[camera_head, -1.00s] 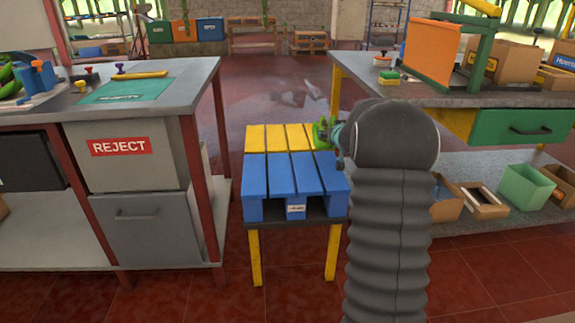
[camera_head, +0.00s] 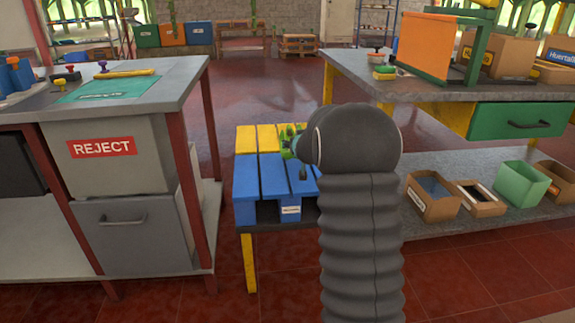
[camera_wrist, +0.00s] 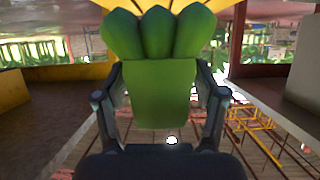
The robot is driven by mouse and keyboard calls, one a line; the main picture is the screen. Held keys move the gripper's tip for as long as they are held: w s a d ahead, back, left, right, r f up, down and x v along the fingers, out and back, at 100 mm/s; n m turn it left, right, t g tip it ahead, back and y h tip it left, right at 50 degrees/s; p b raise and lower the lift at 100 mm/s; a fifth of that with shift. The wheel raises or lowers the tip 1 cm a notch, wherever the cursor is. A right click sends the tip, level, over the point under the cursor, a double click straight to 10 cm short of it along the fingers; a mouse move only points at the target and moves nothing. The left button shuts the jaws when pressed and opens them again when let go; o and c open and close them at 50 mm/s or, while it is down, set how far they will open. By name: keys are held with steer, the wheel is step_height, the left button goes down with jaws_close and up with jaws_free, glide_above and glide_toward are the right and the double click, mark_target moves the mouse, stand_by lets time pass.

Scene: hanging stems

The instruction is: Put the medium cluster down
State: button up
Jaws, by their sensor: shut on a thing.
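The medium cluster (camera_wrist: 155,38) is a green bunch of bananas, seen close up in the wrist view. My gripper (camera_wrist: 160,88) is shut on it, with one finger on each side of the green block below the fruit. In the head view the cluster (camera_head: 288,136) is a small green patch at the left of my dark arm, over the pallet where yellow and blue slats meet. My arm hides most of it, and I cannot tell whether it touches the slats.
The pallet (camera_head: 262,178), yellow at the far half and blue at the near half, sits on a low yellow-legged stand. A grey bench (camera_head: 150,95) with a REJECT bin (camera_head: 110,170) stands left. Another bench (camera_head: 440,92) stands right, above a shelf of open boxes (camera_head: 432,196).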

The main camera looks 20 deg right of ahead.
mark_target(288, 159)
steer(key=shift+w+a+f, duration=0.2)
steer(key=shift+a+f, duration=0.2)
steer(key=shift+a, duration=0.4)
steer(key=shift+w+a+f, duration=0.2)
steer(key=shift+a+f, duration=0.15)
steer(key=shift+a, duration=0.4)
steer(key=shift+f, duration=2.05)
steer(key=shift+f, duration=0.15)
steer(key=o, duration=1.8)
steer(key=shift+s, duration=0.1)
